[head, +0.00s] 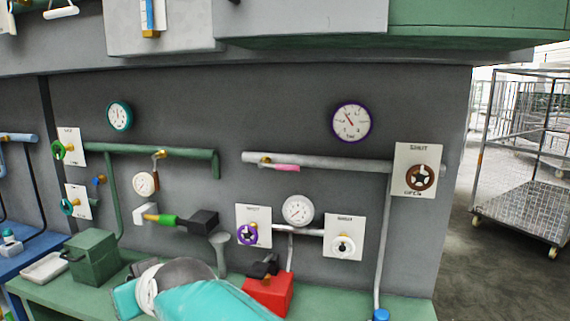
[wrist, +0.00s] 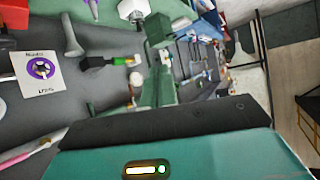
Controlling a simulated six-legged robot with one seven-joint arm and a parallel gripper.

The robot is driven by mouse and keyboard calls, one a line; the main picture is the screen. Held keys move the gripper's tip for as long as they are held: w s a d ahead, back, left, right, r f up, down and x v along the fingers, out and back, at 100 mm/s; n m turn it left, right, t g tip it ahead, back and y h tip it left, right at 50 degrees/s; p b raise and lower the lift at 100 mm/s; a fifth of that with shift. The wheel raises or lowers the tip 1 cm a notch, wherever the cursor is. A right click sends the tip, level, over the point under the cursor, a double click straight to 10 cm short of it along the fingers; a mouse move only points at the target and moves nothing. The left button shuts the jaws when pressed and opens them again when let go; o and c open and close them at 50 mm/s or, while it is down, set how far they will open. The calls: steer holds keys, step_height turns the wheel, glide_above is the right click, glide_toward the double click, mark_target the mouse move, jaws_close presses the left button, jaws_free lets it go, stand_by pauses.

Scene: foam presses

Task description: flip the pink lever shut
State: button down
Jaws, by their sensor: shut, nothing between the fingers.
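The pink lever (head: 286,167) sits just under the grey horizontal pipe (head: 330,163) on the wall. It points right from a brass valve fitting (head: 265,161) and lies nearly parallel to the pipe. In the wrist view a pink bar (wrist: 28,150), seemingly the same lever, shows at the lower left edge beside my gripper. My gripper (wrist: 165,122), with a dark edge and teal casing, fills the bottom of the wrist view, apparently apart from the lever. It is shut and empty. Its separate fingertips cannot be made out. My teal arm is low in the head view, below the lever.
Purple (head: 247,234) and white (head: 343,246) handwheels on plates are below the pipe, with a gauge (head: 298,210) between. A brown handwheel (head: 420,177) is at right. A red box (head: 268,296) stands on the green bench. A wire cart (head: 530,200) is far right.

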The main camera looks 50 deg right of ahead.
steer(key=w+d+r+m+t+h, duration=0.1)
steer(key=w+d+r+m+h, duration=0.1)
steer(key=d+r+h, duration=0.3)
steer(key=w+d+r+m+t, duration=0.1)
steer(key=w+d+r, duration=0.15)
steer(key=d, duration=0.55)
steer(key=s+d+r+m+g+h, duration=0.2)
steer(key=d+m+h, duration=0.1)
steer(key=d, duration=0.3)
steer(key=s+d+r+m+g+h, duration=0.2)
steer(key=s+d+r+h, duration=0.1)
steer(key=d+h, duration=0.2)
steer(key=s+d+r+m+g+h, duration=0.2)
steer(key=d+m+h, duration=0.1)
steer(key=d, duration=0.6)
steer(key=shift+s+d+r+m+h, duration=0.2)
steer(key=shift+s+r+m+h, duration=0.1)
steer(key=shift+s+h, duration=0.15)
steer(key=shift+w, duration=0.1)
steer(key=r, duration=0.1)
glide_above(281, 167)
steer(key=s, duration=0.2)
steer(key=shift+a+f, duration=0.2)
steer(key=shift+f, duration=0.7)
steer(key=shift+a+f, duration=0.15)
steer(key=shift+f, duration=0.75)
